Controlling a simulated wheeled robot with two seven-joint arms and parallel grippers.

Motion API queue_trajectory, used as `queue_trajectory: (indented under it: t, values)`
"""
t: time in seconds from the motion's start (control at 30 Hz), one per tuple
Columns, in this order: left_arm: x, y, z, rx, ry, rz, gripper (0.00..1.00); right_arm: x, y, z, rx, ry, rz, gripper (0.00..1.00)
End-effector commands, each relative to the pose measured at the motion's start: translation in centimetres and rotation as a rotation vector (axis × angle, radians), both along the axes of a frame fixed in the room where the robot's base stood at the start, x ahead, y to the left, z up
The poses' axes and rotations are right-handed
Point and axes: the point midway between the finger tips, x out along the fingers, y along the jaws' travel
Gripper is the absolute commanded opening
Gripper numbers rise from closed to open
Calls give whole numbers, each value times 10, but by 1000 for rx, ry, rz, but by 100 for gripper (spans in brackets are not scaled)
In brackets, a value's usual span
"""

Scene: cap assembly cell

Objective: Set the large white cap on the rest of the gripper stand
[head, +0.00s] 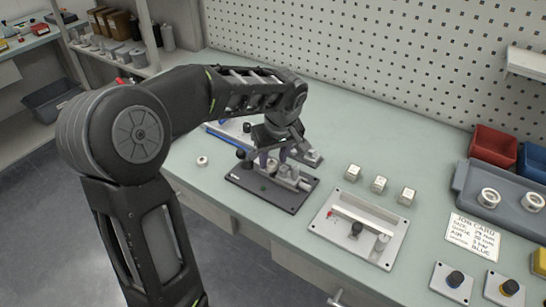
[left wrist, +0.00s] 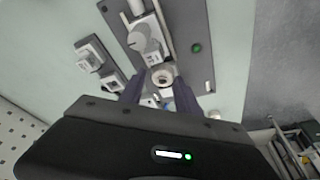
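My left gripper (head: 274,161) points down over a dark base plate (head: 247,184) that I take for the gripper stand. In the left wrist view its two purple fingers (left wrist: 161,84) stand apart, with a round white ring-shaped piece (left wrist: 162,76) between their tips. It may be the large white cap; whether the fingers press on it is unclear. The stand's plate (left wrist: 205,72) shows a green button (left wrist: 196,48) and a grey fixture with a round knob (left wrist: 139,39). The rest cannot be made out clearly. My right gripper is not in view.
A loose white ring (head: 202,160) lies on the table left of the stand. A light plate fixture (head: 321,222) and several small blocks (head: 380,184) stand to the right. Two white rings (head: 489,198) lie in a grey tray (head: 466,183). Red (head: 492,144) and blue bins (head: 533,162) stand behind.

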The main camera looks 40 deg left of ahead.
Motion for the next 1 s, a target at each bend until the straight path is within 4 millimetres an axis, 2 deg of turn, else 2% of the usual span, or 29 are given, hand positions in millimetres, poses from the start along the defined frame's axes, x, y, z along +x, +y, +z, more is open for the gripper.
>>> queue_trajectory:
  t: [0.03, 0.43, 0.57, 0.8, 1.0]
  values:
    - [-9, 2, -10, -4, 31, 13, 54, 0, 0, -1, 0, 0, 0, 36]
    - [-9, 2, -5, -2, 31, 14, 54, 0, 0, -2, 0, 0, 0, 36]
    - [-9, -2, 10, -1, 21, 11, 54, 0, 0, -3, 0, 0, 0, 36]
    - [-11, -14, 53, 2, 7, 3, 54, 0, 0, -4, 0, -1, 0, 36]
    - [-12, -19, 73, 2, 3, 2, 54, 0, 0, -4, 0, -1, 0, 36]
